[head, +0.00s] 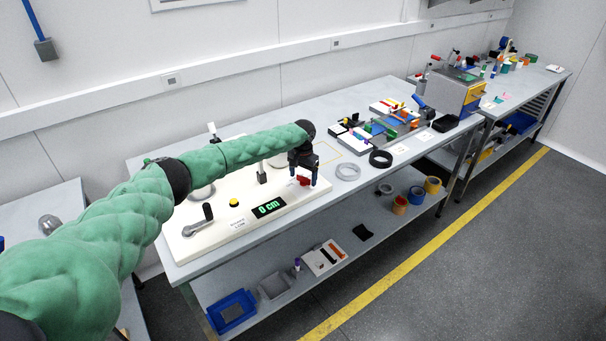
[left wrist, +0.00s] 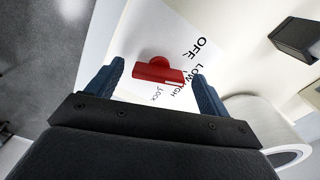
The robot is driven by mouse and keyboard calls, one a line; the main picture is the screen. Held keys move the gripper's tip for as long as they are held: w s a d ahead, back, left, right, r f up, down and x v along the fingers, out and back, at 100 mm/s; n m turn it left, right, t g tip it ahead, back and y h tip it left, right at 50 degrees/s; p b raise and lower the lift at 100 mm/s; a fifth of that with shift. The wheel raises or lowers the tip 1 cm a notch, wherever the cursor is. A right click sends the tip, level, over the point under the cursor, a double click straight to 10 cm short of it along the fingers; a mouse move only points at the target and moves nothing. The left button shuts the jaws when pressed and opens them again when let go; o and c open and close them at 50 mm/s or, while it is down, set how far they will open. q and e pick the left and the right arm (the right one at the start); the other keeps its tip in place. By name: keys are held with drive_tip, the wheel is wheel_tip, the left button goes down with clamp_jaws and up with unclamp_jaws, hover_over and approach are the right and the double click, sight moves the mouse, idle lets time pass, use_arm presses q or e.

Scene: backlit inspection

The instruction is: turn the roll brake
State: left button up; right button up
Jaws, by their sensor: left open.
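The roll brake is a red knob (left wrist: 158,71) with a bar-shaped handle, on a white label (left wrist: 160,40) reading OFF, LOW, HIGH and LOCK. The bar's right end, with a pale mark, lies near LOW and HIGH. The knob also shows as a small red spot (head: 304,181) on the white board (head: 222,222) in the head view. My left gripper (head: 304,172) is above it, pointing down. In the left wrist view its blue fingers (left wrist: 160,82) stand open on either side of the knob, with gaps visible. The right gripper is in no view.
The board carries a display (head: 268,207) reading 0 cm, a yellow button (head: 234,201) and a grey crank (head: 200,222). A white cylinder (left wrist: 262,125) and a dark block (left wrist: 296,40) stand near the knob.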

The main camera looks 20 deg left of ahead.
use_arm(q)
drive_tip(key=c, duration=1)
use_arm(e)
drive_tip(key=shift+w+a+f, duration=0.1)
use_arm(q)
drive_tip(key=shift+f+m+b, duration=0.1)
drive_tip(key=shift+m+b, duration=0.3)
drive_tip(key=shift+m, duration=0.1)
drive_tip(key=m+b, duration=0.4)
drive_tip(key=m, duration=0.4)
drive_tip(key=shift+w+a+m, duration=0.1)
drive_tip(key=shift+m, duration=0.2)
drive_tip(key=shift+m+b, duration=0.5)
drive_tip(key=shift+m, duration=0.3)
drive_tip(key=shift+w+r+m+b, duration=0.15)
drive_tip(key=shift+m+b, duration=0.55)
drive_tip(key=shift+m, duration=1.7)
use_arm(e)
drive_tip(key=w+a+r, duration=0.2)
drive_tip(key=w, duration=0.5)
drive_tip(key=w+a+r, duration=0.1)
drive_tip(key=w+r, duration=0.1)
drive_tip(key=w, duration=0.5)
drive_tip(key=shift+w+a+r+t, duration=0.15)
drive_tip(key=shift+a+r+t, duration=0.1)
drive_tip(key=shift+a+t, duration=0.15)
use_arm(q)
drive_tip(key=shift+r, duration=0.1)
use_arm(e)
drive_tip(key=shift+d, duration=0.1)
